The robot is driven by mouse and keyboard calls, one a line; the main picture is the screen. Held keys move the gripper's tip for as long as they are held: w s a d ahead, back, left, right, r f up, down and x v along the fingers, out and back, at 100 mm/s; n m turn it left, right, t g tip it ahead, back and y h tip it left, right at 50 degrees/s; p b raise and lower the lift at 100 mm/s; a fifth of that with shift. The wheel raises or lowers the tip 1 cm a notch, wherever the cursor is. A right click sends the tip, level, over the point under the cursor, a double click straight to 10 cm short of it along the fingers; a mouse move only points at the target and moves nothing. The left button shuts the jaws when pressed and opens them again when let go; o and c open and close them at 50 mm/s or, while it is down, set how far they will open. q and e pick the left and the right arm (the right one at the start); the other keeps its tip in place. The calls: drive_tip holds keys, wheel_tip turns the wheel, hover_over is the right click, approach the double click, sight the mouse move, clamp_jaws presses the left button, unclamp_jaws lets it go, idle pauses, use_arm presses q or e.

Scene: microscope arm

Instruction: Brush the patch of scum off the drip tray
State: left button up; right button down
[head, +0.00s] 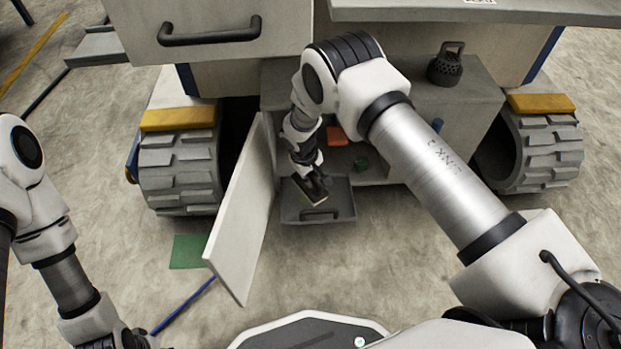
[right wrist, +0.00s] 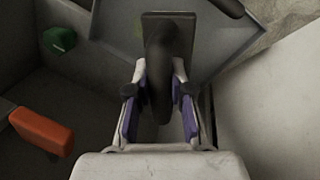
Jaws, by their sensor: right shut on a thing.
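The grey drip tray (head: 345,204) sits low in front of the open compartment, with a dark handle at its front. My right gripper (head: 313,186) is over the tray. It is shut on the dark handle of a brush (right wrist: 162,75), which stands between the purple-padded jaws in the right wrist view (right wrist: 158,105). The brush's flat dark block lies beyond the jaws, over the tray floor; I cannot tell whether it touches. A faint greenish tint shows beside the block, but no scum patch is clear. My left arm is at the left edge; its gripper is out of view.
An orange block (head: 337,136) and a small green object (head: 361,163) lie inside the compartment. An open white door panel (head: 242,215) stands left of the tray. A dark perforated pot (head: 446,66) stands on the cabinet top. Treaded wheels flank it. A green mat (head: 189,251) lies on the floor.

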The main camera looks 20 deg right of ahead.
drive_tip(key=shift+r+p, duration=1.6)
drive_tip(key=shift+r, duration=0.8)
drive_tip(key=shift+w, duration=0.1)
